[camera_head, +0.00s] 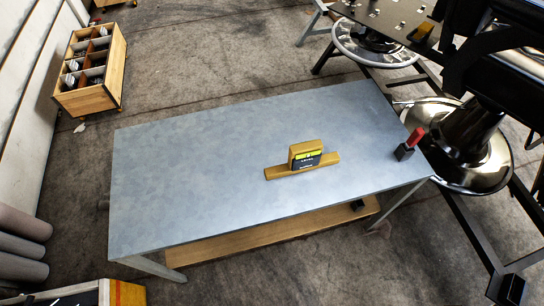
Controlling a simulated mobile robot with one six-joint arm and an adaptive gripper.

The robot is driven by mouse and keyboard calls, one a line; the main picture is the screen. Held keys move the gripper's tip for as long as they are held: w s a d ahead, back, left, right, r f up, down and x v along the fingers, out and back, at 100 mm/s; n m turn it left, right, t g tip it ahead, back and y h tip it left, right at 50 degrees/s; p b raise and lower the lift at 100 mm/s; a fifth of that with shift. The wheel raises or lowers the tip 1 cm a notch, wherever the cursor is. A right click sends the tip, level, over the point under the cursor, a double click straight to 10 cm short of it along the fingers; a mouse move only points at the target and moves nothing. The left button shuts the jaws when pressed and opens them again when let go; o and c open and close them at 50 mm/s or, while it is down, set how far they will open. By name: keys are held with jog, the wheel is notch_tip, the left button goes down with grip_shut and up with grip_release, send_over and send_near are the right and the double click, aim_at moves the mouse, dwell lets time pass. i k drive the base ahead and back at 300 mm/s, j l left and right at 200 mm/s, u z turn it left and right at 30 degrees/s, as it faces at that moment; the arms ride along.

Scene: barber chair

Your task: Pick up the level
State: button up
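A yellow-brown bar with an upright yellow and black labelled block on its back side (304,158), which looks like the level, is on the grey table (200,190), right of the middle. The bar lies flat, slanting slightly up to the right. I cannot tell whether the bar and the block are one piece or two touching things. Nothing holds it. My gripper is not in view.
A small black and red object (408,147) stands near the table's right end. Black chairs with chrome round bases (470,165) stand close by on the right. A wooden compartment crate (92,95) is on the floor at upper left. The table's left half is clear.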

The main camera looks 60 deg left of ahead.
aim_at(307, 155)
jog(key=u, duration=1.9)
jog(key=i+j+z, duration=0.2)
jog(key=z, duration=0.2)
jog(key=i+j+z, duration=0.15)
jog(key=j+z, duration=0.65)
jog(key=i, duration=0.05)
